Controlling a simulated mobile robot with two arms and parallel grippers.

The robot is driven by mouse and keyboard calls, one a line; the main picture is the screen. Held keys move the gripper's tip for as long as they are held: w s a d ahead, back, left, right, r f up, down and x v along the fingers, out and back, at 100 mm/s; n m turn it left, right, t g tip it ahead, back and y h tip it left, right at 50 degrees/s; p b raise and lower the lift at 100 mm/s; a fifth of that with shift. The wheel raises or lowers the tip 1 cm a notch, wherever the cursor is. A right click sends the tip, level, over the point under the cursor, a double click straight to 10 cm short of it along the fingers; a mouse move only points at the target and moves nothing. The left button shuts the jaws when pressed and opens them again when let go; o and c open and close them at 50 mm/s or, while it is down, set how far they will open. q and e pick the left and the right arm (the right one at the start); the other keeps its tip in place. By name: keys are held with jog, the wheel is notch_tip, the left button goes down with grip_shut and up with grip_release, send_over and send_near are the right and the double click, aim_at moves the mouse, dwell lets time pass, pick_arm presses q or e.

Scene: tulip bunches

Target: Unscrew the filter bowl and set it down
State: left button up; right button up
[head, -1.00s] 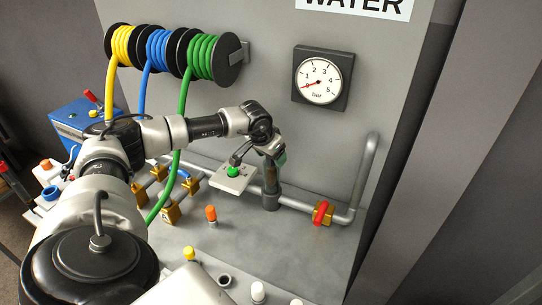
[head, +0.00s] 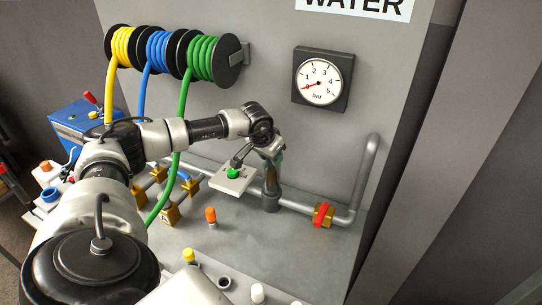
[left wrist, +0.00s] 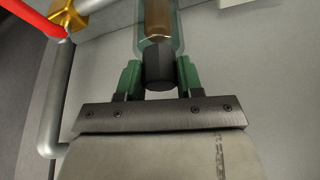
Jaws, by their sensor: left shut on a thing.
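The filter bowl (head: 271,184) stands upright on the pipe run in the head view, above a dark grey base. In the left wrist view it is a clear bowl (left wrist: 174,40) with a brown insert and a dark end knob (left wrist: 160,70). My left gripper (head: 274,163) reaches it from above. Its green fingers (left wrist: 159,75) are shut on the dark knob, one on each side. The bowl's far end runs out of the left wrist view, and I cannot tell whether its thread is loose. My right gripper is not in view.
A red-handled brass valve (head: 323,214) and grey pipe (head: 369,165) lie to the right. A white plate with a green button (head: 233,174) is close on the left. An orange-capped fitting (head: 211,215) stands in front. Bare grey deck (head: 300,250) lies front right.

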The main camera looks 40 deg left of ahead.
pick_arm(q)
jog(key=n+y, duration=0.1)
jog(key=n, duration=0.2)
jog(key=shift+n, duration=0.3)
jog(key=shift+d+n+y, duration=0.1)
jog(key=shift+n+y, duration=0.2)
jog(key=shift+n, duration=0.1)
jog(key=shift+n+g+y, duration=0.4)
jog(key=shift+n+g, duration=0.1)
jog(key=shift+n, duration=0.7)
grip_shut()
jog(key=shift+r+n, duration=0.1)
jog(key=shift+n, duration=0.9)
jog(key=shift+r+y, duration=0.2)
jog(key=shift+y, duration=0.1)
jog(key=shift+r+p, duration=0.6)
jog(key=shift+r, duration=0.45)
